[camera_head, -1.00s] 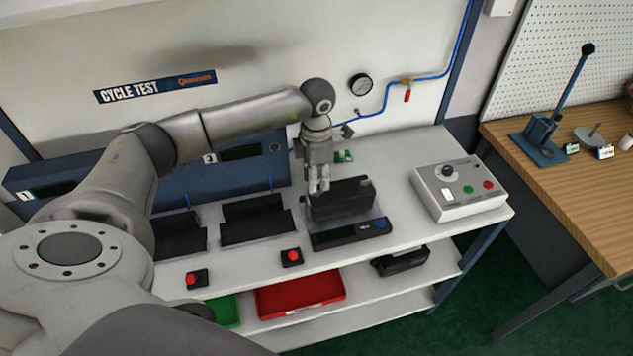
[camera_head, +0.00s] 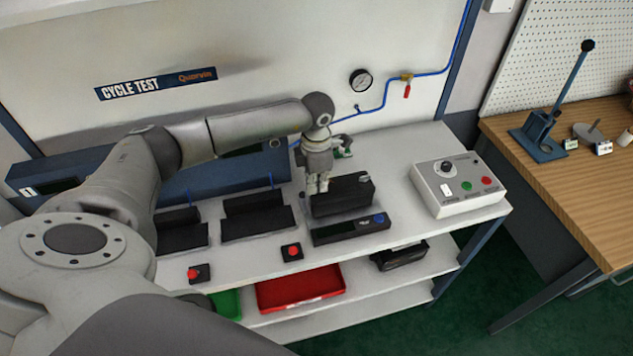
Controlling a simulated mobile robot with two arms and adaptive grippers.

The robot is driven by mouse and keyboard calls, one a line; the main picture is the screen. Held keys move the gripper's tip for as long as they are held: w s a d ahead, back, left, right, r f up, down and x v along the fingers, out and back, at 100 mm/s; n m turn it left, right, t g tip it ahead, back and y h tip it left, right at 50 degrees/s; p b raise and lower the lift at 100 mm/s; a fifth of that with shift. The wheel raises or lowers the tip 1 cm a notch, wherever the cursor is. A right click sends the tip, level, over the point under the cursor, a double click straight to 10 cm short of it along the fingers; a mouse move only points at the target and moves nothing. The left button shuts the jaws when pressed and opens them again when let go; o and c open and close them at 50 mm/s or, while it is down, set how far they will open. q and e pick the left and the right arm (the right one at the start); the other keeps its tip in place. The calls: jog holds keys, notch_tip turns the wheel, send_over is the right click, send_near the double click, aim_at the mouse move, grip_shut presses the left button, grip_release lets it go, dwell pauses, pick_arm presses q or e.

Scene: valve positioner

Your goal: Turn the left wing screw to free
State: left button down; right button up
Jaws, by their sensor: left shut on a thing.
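A black valve positioner (camera_head: 343,197) sits on the white bench, behind a flat dark panel with a blue knob (camera_head: 350,229). My left gripper (camera_head: 318,190) points down at the left end of the positioner's top. Its fingers are shut at the place of the left wing screw, which is hidden between them. A small grey screw (camera_head: 364,179) shows at the right end of the positioner's top. My right gripper is not in view.
Two empty black cradles (camera_head: 255,216) stand to the left. Red buttons (camera_head: 292,251) lie along the front edge. A grey control box (camera_head: 457,187) stands at the right. A red tray (camera_head: 300,287) is on the shelf below. A pressure gauge (camera_head: 361,82) hangs on the wall.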

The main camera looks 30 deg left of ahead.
pick_arm(q)
jog(key=shift+n, duration=0.3)
jog(key=n+b, duration=0.2)
jog(key=n, duration=0.1)
jog(key=shift+f, duration=0.1)
jog(key=n+b, duration=0.2)
jog(key=n, duration=0.3)
jog(key=shift+n, duration=0.4)
jog(key=n+b, duration=0.1)
jog(key=n, duration=0.3)
jog(key=shift+r+n+b, duration=0.2)
jog(key=shift+n+b, duration=0.3)
jog(key=shift+n, duration=2)
jog(key=c, duration=1.6)
grip_release()
jog(key=shift+c, duration=0.2)
